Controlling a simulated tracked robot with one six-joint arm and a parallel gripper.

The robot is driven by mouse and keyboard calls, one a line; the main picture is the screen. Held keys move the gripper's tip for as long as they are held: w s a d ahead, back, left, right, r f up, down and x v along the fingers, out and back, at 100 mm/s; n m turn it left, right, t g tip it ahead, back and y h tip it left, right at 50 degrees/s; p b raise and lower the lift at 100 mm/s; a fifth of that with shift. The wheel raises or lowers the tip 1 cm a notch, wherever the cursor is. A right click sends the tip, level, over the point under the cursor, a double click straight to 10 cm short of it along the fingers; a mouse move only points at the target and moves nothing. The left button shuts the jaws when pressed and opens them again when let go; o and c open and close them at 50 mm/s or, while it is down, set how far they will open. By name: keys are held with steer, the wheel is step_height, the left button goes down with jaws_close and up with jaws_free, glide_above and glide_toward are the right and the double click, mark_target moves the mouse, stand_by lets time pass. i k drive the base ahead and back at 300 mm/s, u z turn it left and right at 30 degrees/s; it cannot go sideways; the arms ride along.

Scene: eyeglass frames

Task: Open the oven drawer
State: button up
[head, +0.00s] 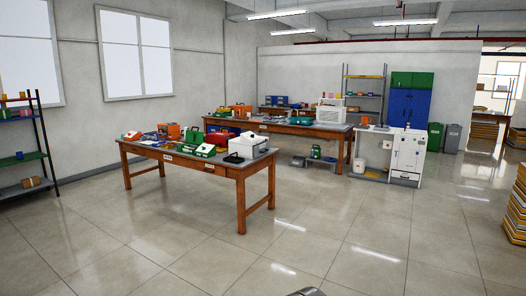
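No thing in view is clearly marked as an oven. A white floor-standing cabinet (408,153) stands at the far right, past the tables, with a drawer-like front (405,176) low down that looks closed. A white box-shaped appliance (330,114) sits on the right end of the back table. Either could be the oven; they are too small to tell. My gripper is not in view. Only a small dark rounded piece shows at the bottom edge, and I cannot tell what it is.
A wooden table (226,172) with several cases and tools stands in the middle. A longer table (343,134) is behind it. A shelf (28,158) stands at left, and stacked yellow-edged boards (517,212) at right. The tiled floor (390,240) in front and right is clear.

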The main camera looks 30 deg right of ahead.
mark_target(259, 149)
steer(key=z, duration=0.25)
steer(key=i, duration=1.25)
steer(key=z, duration=0.45)
steer(key=i, duration=0.9)
steer(key=z, duration=0.25)
steer(key=i, duration=2.45)
steer(key=u, duration=0.4)
steer(key=i, duration=1.8)
steer(key=u, duration=0.35)
